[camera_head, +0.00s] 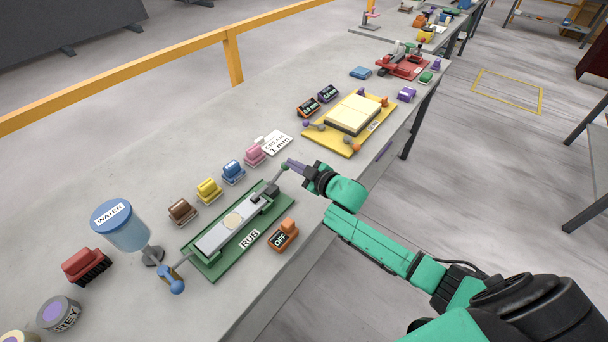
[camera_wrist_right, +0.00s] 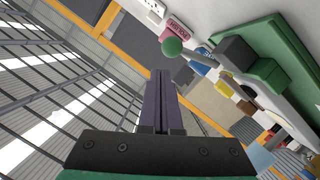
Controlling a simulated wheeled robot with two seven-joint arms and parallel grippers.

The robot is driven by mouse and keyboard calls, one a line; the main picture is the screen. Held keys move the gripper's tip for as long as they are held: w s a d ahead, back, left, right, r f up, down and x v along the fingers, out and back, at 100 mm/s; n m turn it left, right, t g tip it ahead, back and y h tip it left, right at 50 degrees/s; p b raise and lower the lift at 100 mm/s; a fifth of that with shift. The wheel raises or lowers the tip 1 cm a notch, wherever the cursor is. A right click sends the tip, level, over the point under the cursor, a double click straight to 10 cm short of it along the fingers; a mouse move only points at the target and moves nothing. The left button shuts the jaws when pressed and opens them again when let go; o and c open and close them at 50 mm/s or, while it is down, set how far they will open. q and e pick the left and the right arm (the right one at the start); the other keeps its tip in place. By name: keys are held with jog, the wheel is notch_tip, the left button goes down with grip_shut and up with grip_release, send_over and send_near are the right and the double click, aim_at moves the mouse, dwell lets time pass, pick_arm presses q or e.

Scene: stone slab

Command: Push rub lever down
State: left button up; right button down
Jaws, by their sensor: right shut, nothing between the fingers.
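The rub station is a green base plate (camera_head: 213,272) labelled RUB, with a grey bar carrying a pale round disc. At its far end the rub lever (camera_head: 284,168) is a short grey rod with a green ball tip, slanting out from a dark block. In the right wrist view the green ball (camera_wrist_right: 172,46) shows just ahead of the fingertips, slightly to the right. My right gripper (camera_head: 291,163) is shut and empty, its purple fingers close to the ball. I cannot tell whether they touch it. My left gripper is out of view.
An orange OFF switch (camera_head: 284,235) sits beside the plate. A blue WATER container (camera_head: 126,232) stands near its left end. Several coloured blocks, including a pink one (camera_head: 255,154), line up behind. A yellow station (camera_head: 330,137) lies beyond the gripper.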

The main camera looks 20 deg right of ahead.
pick_arm(q)
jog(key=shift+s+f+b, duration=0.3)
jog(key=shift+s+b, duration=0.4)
jog(key=shift+b, duration=0.35)
pick_arm(e)
jog(key=r+v, duration=0.1)
jog(key=v, duration=1)
jog(key=shift+r, duration=0.25)
jog(key=shift+f, duration=0.15)
